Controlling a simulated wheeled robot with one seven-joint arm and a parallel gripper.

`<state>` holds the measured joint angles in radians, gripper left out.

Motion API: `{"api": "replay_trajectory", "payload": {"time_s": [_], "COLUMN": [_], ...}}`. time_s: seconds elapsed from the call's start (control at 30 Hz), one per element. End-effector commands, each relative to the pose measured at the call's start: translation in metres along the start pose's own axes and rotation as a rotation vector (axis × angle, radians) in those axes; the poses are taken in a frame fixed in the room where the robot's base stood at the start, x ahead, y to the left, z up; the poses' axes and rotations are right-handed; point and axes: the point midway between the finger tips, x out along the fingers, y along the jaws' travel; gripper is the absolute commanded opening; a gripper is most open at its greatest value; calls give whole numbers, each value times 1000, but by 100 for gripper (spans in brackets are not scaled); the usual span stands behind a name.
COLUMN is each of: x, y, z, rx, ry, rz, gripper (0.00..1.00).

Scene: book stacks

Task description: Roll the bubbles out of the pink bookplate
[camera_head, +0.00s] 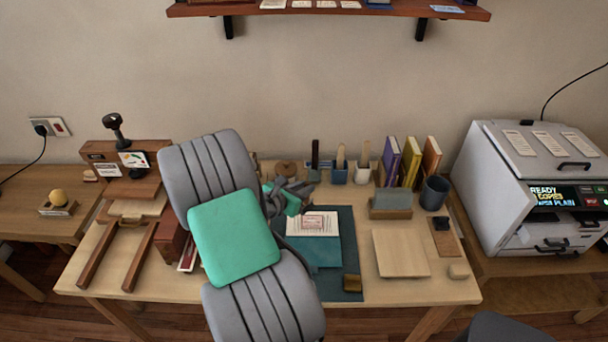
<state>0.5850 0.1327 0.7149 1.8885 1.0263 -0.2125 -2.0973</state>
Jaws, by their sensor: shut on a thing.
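The pink bookplate (313,222) lies on the white page of an open book (322,252) with a teal cover. The book rests on a dark teal mat (348,280) in the middle of the desk. My gripper (290,203) is at the upper left of the page, close to the bookplate. It is shut on a tool that is mostly hidden by the gripper and my arm, so its shape is unclear. I cannot tell whether the tool touches the page. Any bubbles are too small to make out.
My arm covers the desk's left middle. Pen cups (340,172), upright books (410,162) and a dark mug (434,192) stand along the back. A pale wooden board (400,253) lies right of the mat. A grey copier (530,190) stands at the far right.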

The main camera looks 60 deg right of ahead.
Motion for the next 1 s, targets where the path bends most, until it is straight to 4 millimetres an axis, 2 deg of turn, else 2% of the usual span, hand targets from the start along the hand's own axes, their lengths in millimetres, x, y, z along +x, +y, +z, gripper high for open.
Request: {"api": "replay_trajectory", "payload": {"time_s": [0.03, 0.3, 0.73, 0.87, 1.0], "x": [-4, -14, -15, -31, -66], "y": [1, 4, 8, 32, 77], "z": [9, 24, 23, 17, 17], "rx": [-1, -4, -7, -28, -64], "ry": [0, 0, 0, 1, 2], "rz": [2, 9, 16, 70, 167], "gripper": [0, 0, 0, 0, 0]}}
